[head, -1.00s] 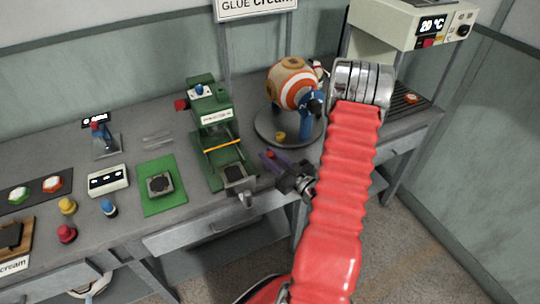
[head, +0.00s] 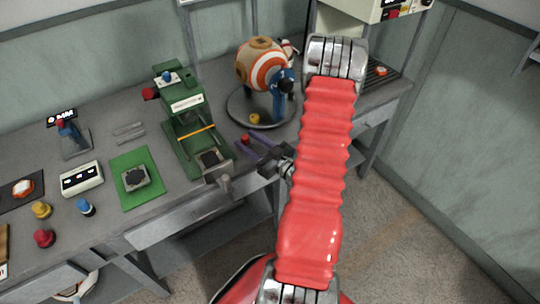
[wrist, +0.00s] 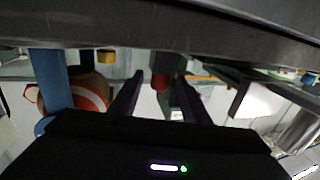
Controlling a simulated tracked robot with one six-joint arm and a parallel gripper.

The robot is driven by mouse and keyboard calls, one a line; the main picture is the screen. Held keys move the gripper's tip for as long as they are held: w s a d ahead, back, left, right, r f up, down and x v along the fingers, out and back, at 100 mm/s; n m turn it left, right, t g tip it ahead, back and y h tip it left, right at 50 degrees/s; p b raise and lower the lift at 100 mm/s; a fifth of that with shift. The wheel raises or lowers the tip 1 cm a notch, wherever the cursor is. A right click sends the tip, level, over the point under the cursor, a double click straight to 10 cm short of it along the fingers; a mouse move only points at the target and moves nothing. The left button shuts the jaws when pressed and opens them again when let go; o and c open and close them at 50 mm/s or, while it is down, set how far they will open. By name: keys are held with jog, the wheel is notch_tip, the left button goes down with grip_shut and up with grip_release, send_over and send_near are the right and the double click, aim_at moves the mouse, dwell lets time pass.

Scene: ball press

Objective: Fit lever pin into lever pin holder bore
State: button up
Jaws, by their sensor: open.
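My gripper (head: 258,146) has dark purple fingers and is open, low at the bench's front edge, right of the green press (head: 190,120). In the wrist view its two fingers (wrist: 158,92) stand apart. A small red cylinder (wrist: 160,82) shows between them, beyond or at the tips; I cannot tell the depth. It also shows in the head view as a red piece (head: 245,138) by the fingertips. It may be the lever pin, but I cannot be sure. I cannot make out the holder bore.
An orange and white ball (head: 262,63) sits on a round grey stand with a blue clamp (head: 284,88), close behind my gripper. A green mat (head: 137,178), a white box (head: 81,178) and several coloured knobs lie left. Floor is free in front.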

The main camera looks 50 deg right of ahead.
jog(key=s, duration=1.2)
jog(key=shift+a, duration=0.1)
dwell(0.8)
